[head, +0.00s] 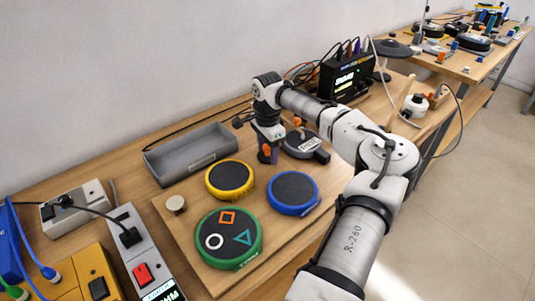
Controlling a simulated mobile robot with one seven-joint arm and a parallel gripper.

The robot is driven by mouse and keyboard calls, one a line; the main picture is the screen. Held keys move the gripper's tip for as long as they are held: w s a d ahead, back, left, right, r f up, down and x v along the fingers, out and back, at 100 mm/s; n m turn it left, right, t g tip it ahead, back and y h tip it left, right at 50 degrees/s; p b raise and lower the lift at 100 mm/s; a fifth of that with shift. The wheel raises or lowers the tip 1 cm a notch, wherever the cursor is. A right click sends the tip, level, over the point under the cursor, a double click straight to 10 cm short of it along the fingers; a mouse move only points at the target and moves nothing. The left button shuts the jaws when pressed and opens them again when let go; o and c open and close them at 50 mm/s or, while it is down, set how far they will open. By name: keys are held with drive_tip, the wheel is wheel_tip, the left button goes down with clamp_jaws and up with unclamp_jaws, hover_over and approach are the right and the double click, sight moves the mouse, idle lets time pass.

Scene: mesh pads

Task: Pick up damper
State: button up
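My gripper (267,158) points down at the back of the wooden board, behind the yellow-rimmed pad and left of a grey round device. Its fingers look dark with an orange patch; they are too small to tell whether they are open or hold anything. No object is plainly marked as the damper. A small cream round knob-like piece (176,204) stands on the board's left side, left of the yellow-rimmed pad and well apart from my gripper; it may be the damper, but I cannot tell.
The board (178,232) carries yellow (229,179), blue (293,193) and green (228,237) rimmed pads. A grey tray (190,153) lies behind it. The grey device (305,144) stands close right of my gripper. A power strip (140,250) with cables is at left.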

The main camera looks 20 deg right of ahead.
drive_tip(key=c, duration=0.3)
drive_tip(key=shift+r, duration=0.15)
